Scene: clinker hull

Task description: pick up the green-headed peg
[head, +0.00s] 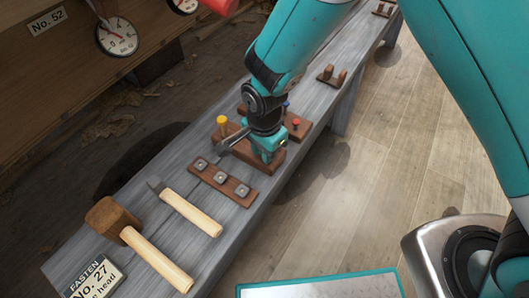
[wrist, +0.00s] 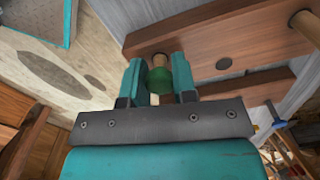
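The green-headed peg (wrist: 160,80) is in the middle of the wrist view, with a short stretch of its brown shaft showing beyond the head toward the wooden block (wrist: 205,38). My gripper (wrist: 159,76) has one teal finger on each side of the green head, and the head fills the gap between them. The shaft appears to be at the block; I cannot tell how deep it sits. In the head view my gripper (head: 268,149) is down at the dark wooden peg block (head: 242,151) on the grey bench and hides the green head.
A metal tool (head: 232,140) lies beside the yellow peg.

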